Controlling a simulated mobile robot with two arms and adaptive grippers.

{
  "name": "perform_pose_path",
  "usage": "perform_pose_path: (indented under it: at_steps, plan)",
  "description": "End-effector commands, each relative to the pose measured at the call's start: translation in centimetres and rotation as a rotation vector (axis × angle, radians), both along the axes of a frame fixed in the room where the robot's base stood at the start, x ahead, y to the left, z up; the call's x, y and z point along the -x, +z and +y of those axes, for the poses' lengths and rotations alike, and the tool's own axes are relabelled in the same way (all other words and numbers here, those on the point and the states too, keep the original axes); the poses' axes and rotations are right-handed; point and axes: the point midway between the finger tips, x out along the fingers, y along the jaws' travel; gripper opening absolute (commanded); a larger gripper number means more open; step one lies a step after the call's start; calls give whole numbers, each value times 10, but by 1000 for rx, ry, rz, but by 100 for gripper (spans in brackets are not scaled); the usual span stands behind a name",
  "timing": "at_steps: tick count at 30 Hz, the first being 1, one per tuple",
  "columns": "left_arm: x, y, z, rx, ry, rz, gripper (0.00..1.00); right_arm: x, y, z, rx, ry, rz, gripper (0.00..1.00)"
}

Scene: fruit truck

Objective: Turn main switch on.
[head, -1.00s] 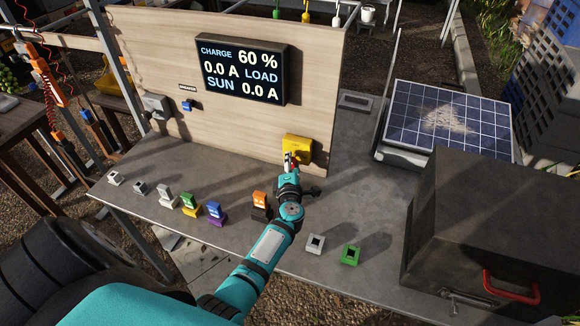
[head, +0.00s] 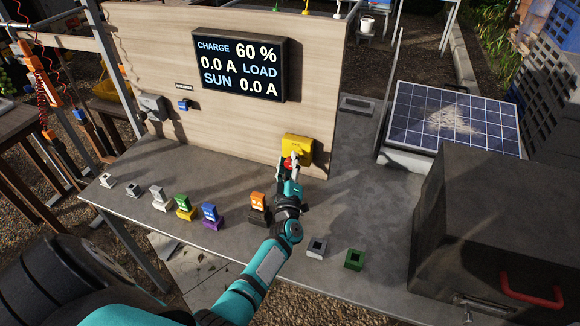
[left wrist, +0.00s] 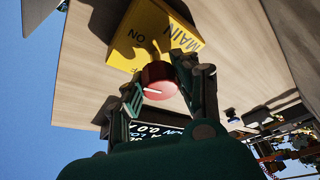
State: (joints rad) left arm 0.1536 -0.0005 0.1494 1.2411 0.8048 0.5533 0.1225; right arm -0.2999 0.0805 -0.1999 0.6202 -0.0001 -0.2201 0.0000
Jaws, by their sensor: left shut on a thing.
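The main switch is a yellow box (head: 298,149) low on the right of the wooden panel. In the left wrist view its yellow plate (left wrist: 150,35) reads MAIN and ON, and a red round knob (left wrist: 159,83) with a white mark stands out from it. My left gripper (head: 291,163) is at the switch, with its fingers on either side of the red knob, shut on it. In the left wrist view the gripper (left wrist: 162,90) hides part of the knob's sides. My right gripper is not in view.
A display (head: 240,65) on the panel reads CHARGE 60 %, 0.0 A LOAD, SUN 0.0 A. Coloured blocks, including an orange one (head: 258,201), stand along the bench (head: 150,235). A solar panel (head: 455,118) and a dark box (head: 480,215) with a red handle are at the right.

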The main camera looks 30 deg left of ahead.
Motion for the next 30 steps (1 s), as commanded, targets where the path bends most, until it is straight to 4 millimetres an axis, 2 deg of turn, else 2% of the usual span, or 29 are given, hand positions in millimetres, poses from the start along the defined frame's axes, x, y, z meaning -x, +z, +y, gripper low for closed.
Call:
perform_pose_path:
  at_steps: [1, 9, 26, 27, 30]
  plan:
    - [1, -5, 0, -27, -2, 14, 0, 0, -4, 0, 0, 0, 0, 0]
    - [1, -5, -1, -125, -2, 39, 0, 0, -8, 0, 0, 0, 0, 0]
    - [1, -4, -1, -153, -3, 47, 0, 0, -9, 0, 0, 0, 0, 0]
    - [1, -4, -1, -153, -3, 47, 32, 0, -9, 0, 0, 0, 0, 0]
    - [1, -4, -1, -152, -2, 45, 46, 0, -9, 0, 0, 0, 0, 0]
